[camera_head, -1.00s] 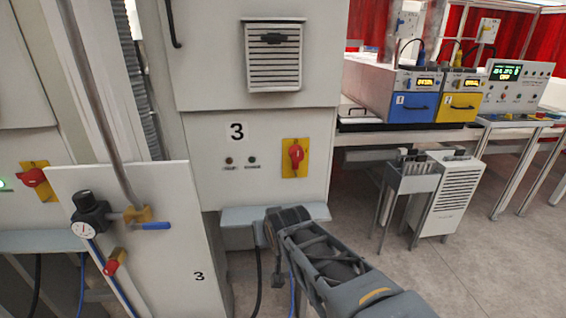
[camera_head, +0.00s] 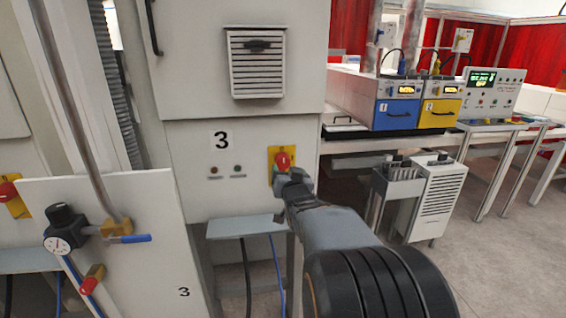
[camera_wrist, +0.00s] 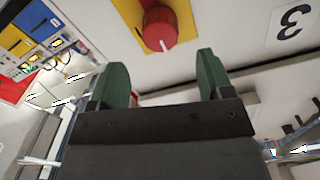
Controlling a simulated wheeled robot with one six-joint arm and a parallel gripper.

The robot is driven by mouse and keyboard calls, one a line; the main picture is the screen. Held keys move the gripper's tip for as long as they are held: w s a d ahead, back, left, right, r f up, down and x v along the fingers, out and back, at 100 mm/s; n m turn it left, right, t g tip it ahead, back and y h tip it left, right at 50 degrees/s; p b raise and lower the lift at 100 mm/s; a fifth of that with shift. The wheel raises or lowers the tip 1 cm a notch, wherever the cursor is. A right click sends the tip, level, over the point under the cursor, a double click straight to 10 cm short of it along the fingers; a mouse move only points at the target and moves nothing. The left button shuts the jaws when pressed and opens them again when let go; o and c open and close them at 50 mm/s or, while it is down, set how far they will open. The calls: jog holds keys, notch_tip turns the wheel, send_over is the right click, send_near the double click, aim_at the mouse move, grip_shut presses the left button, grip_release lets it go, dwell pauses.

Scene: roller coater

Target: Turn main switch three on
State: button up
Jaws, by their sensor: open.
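Main switch three is a red rotary knob (camera_head: 282,160) on a yellow plate (camera_head: 272,176), on the white cabinet front marked 3 (camera_head: 222,141). In the wrist view the red knob (camera_wrist: 158,27) has a white pointer line and sits ahead of my gripper (camera_wrist: 160,75). The two green fingers are open and apart, with the knob beyond the gap between their tips. In the head view my gripper (camera_head: 291,181) is just below and in front of the knob and hides the lower part of the plate.
Two small indicator lamps (camera_head: 225,171) left of the knob look dark. A small grey shelf (camera_head: 245,227) juts out below the panel. At left stand a white board with a valve and gauge (camera_head: 58,243) and another red switch (camera_head: 8,191). Blue and yellow units (camera_head: 395,112) stand right.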

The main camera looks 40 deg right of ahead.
aim_at(284, 164)
jog(key=shift+p+x, duration=0.75)
jog(key=shift+x, duration=2.75)
jog(key=c, duration=0.9)
